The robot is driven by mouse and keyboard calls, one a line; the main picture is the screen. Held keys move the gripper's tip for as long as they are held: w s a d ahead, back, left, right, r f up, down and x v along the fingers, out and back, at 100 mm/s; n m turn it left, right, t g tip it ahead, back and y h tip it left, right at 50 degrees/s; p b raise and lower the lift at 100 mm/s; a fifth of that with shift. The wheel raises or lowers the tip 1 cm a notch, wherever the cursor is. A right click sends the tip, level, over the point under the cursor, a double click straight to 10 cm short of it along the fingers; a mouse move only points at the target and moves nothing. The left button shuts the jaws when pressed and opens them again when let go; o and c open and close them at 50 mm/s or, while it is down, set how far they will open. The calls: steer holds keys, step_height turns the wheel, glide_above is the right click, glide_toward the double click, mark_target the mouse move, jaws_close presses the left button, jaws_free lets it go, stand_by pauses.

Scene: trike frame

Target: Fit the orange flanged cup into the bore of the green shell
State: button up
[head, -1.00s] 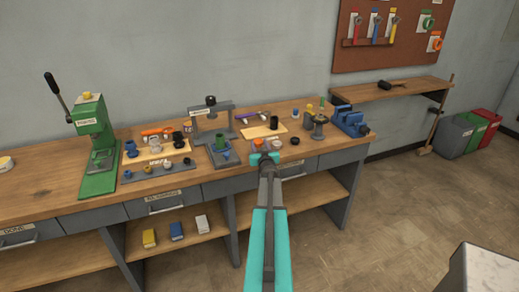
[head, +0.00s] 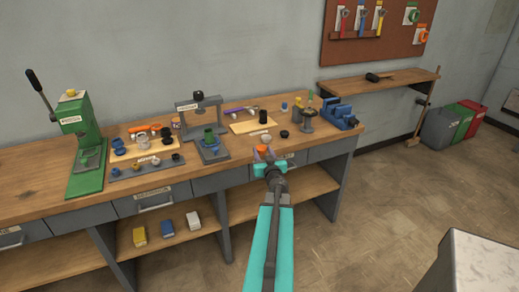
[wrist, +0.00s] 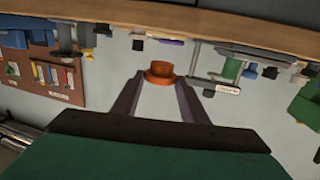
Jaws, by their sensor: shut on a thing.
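The orange flanged cup (head: 268,148) is between the fingertips of my gripper (head: 266,155), near the bench's front edge in the head view. In the wrist view, my gripper (wrist: 160,84) is shut on the cup (wrist: 161,70), with its wider flange towards the palm. The picture there is upside down. The green shell (head: 209,134) stands on a grey fixture (head: 214,157) to the left of my gripper in the head view, with a blue part in front of it. The shell's bore is too small to make out.
A grey press frame (head: 182,118) stands behind the shell. A tray of small parts (head: 146,172) and a green press (head: 85,150) are farther left. A black cylinder (head: 263,116), a black ring (head: 284,134) and a blue vise (head: 339,116) stand behind and to the right.

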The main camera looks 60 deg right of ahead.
steer(key=shift+s+a, duration=0.4)
steer(key=shift+s, duration=0.25)
stand_by(0.4)
